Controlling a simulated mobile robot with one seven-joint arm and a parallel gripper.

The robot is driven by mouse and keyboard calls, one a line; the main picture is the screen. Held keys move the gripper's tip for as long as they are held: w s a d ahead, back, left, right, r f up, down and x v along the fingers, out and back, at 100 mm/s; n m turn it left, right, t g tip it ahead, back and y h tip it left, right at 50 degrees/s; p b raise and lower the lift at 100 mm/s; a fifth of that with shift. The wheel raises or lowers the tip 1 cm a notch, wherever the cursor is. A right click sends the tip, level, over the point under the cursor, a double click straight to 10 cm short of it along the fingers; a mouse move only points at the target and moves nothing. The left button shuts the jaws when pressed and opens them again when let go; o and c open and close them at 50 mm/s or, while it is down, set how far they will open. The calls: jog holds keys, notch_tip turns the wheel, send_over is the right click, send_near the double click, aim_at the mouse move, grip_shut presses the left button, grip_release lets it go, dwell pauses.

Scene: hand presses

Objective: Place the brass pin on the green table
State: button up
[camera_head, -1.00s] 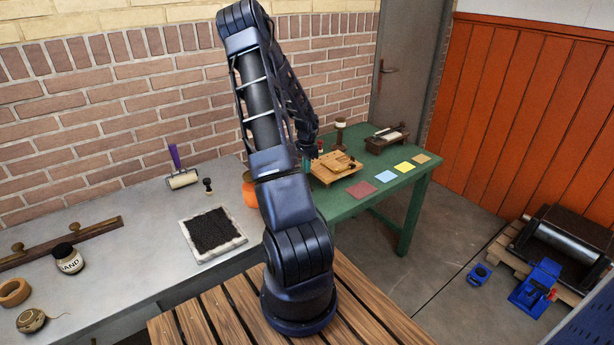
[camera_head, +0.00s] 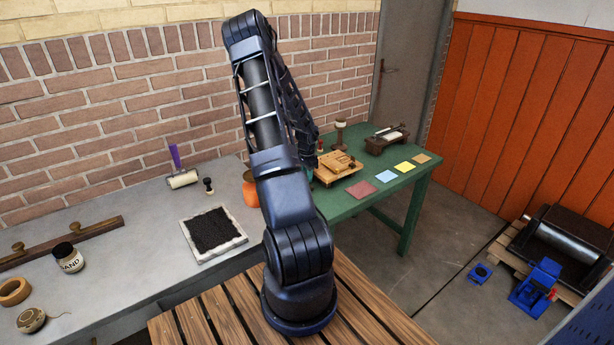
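The green table (camera_head: 345,207) stands right of centre against the brick wall. My arm rises in the middle of the view and bends down toward the table's left end. My gripper is hidden behind my own arm links, so its fingers and anything in them do not show. I cannot make out the brass pin. A wooden press (camera_head: 336,168) with small fittings sits on the green table, just right of my arm's lower end.
Coloured cards, among them a red one (camera_head: 361,189), lie along the table's front. A dark press (camera_head: 386,139) and a wooden-handled stamp (camera_head: 340,133) stand behind. An orange pot (camera_head: 250,188) and a black tray (camera_head: 213,232) are on the grey bench (camera_head: 145,215).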

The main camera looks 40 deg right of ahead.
jog(key=shift+r, duration=0.1)
notch_tip(320, 180, up, 11)
jog(key=s+a+r+n+t+y, duration=0.1)
jog(key=s+a+r+n, duration=0.3)
jog(key=a+r, duration=0.75)
jog(key=s+a+r+n+t+y, duration=0.1)
jog(key=s+a+r+n, duration=0.3)
jog(key=a+r, duration=0.75)
jog(key=s+a+r+n+t+h, duration=0.1)
jog(key=s+a+r+n, duration=0.2)
jog(key=s+a+n, duration=0.2)
jog(key=s+a+r+n+t+h, duration=0.1)
jog(key=s+a+r+n, duration=0.2)
jog(key=s+a, duration=0.7)
jog(key=s+n, duration=0.2)
jog(key=shift+s+n+t, duration=0.25)
jog(key=shift+n+t, duration=0.05)
